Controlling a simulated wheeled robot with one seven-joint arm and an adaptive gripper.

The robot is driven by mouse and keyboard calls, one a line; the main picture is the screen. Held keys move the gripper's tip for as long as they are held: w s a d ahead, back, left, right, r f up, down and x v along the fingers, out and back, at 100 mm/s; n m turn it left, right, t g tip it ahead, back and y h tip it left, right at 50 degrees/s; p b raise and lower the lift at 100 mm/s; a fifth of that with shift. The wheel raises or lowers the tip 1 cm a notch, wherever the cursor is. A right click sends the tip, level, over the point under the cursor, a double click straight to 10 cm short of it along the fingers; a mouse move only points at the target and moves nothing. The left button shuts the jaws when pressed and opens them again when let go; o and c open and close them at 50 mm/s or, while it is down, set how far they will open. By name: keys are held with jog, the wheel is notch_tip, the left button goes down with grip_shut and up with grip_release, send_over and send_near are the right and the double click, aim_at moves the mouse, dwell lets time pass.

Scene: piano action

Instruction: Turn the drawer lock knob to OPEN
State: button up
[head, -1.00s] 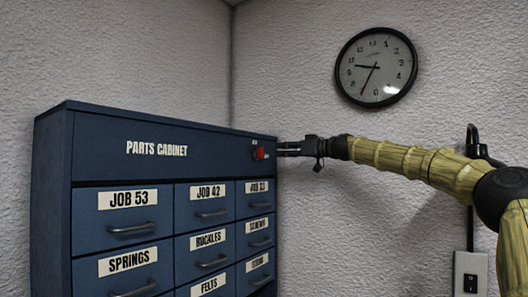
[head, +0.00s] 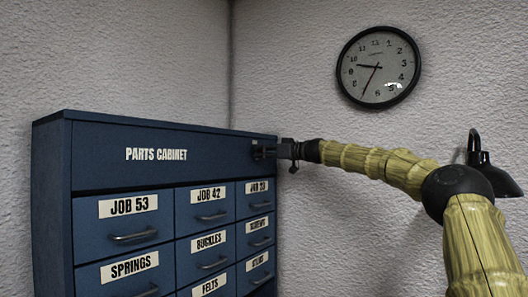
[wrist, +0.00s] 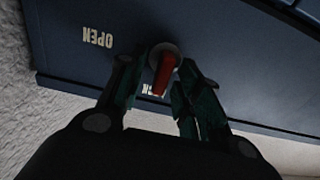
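The lock knob (wrist: 163,70) is a red lever on a round grey base, on the blue parts cabinet (head: 100,155). In the wrist view the red lever lies between the two fingers of my gripper (wrist: 155,92), with some space to each finger. An OPEN label (wrist: 98,38) appears upside down to the left of the knob. A second label (wrist: 152,92) below the lever is partly covered, so I cannot read it. In the head view my gripper (head: 262,150) is at the cabinet's upper right front and hides the knob.
Labelled drawers with bar handles, such as JOB 53 (head: 122,220) and JOB 42 (head: 210,208), fill the cabinet front below. A wall clock (head: 378,68) hangs at the right. A black lamp (head: 488,170) stands behind my arm.

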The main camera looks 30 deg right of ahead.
jog(key=shift+w+a, duration=0.1)
jog(key=shift+c, duration=0.4)
grip_shut()
jog(key=shift+m, duration=0.4)
jog(key=m+p, duration=0.1)
jog(key=m, duration=0.4)
jog(key=d+m+p, duration=0.1)
jog(key=m, duration=0.5)
jog(key=f+m+p, duration=0.1)
jog(key=m, duration=0.4)
jog(key=shift+w+d+m, duration=0.2)
jog(key=shift+m, duration=0.2)
jog(key=shift+f+m, duration=0.15)
jog(key=shift+m, duration=0.15)
